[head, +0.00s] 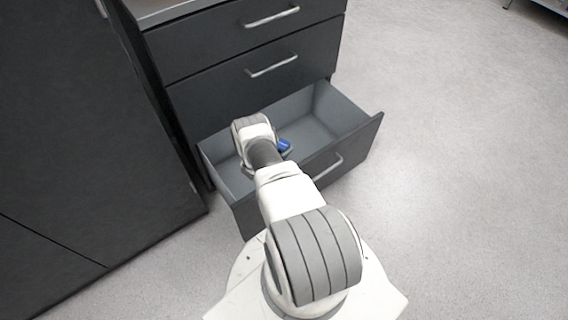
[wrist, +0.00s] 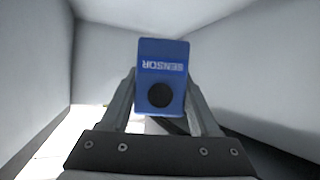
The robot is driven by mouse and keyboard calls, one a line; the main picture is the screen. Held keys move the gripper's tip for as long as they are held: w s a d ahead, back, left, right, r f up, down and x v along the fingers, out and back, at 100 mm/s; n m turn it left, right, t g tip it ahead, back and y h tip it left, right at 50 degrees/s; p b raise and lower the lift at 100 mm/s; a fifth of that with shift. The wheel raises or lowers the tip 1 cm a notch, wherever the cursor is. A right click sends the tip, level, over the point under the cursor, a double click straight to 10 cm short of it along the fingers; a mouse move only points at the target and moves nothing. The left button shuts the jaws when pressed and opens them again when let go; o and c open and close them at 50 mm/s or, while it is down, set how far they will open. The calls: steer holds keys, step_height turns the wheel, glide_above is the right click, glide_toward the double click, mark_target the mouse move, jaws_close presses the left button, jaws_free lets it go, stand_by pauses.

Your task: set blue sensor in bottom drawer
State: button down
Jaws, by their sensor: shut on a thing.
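The blue sensor (wrist: 162,78) is held between the two fingers of my gripper (wrist: 160,115) in the wrist view. It bears the word SENSOR, upside down here, and a round black spot. In the head view a small part of the blue sensor (head: 284,145) shows beside my wrist; my arm hides most of my gripper. The bottom drawer (head: 345,107) is pulled open. The sensor and my gripper are over or inside the drawer, with grey walls around them in the wrist view. I cannot tell whether the sensor touches the drawer floor.
Two closed drawers with bar handles, the middle one (head: 240,85) and the top one (head: 225,38), are above the open drawer. A dark cabinet (head: 80,130) stands at the left. The floor (head: 460,170) at the right is clear.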

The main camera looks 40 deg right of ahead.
step_height(320, 180, down, 8)
steer(key=b, duration=0.3)
steer(key=shift+r, duration=0.25)
steer(key=shift+c, duration=0.6)
jaws_free()
steer(key=p+v, duration=0.3)
steer(key=v, duration=0.4)
steer(key=shift+a, duration=0.25)
steer(key=shift+r, duration=0.1)
steer(key=shift+r+p, duration=0.1)
steer(key=shift+p, duration=0.25)
